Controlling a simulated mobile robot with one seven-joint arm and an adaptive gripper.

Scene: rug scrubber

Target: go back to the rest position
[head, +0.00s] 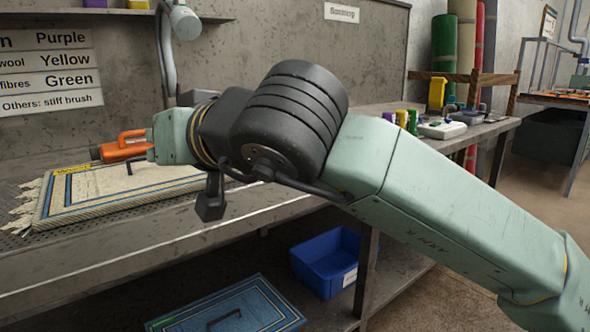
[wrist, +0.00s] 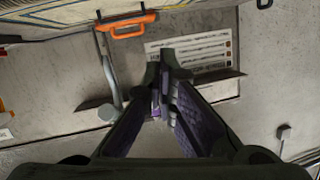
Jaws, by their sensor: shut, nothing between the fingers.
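My gripper (wrist: 166,62) shows in the wrist view with its two dark fingers drawn together at the tips. Nothing is held between them. In the head view my arm reaches from the lower right across the bench, and my fingers cannot be made out there. A rug (head: 120,192) with a cream field and blue border lies on the bench at the left. An orange-handled tool (head: 124,147) shows at the rug's far side, partly hidden by my arm. Its orange handle also shows at the top of the wrist view (wrist: 125,25), apart from my fingertips.
A wall sign (head: 45,75) and a grey pipe (head: 167,50) are behind the bench (head: 190,232). A blue bin (head: 325,262) and a blue rug (head: 230,306) are below it. Small bottles and devices (head: 441,130) stand at the right.

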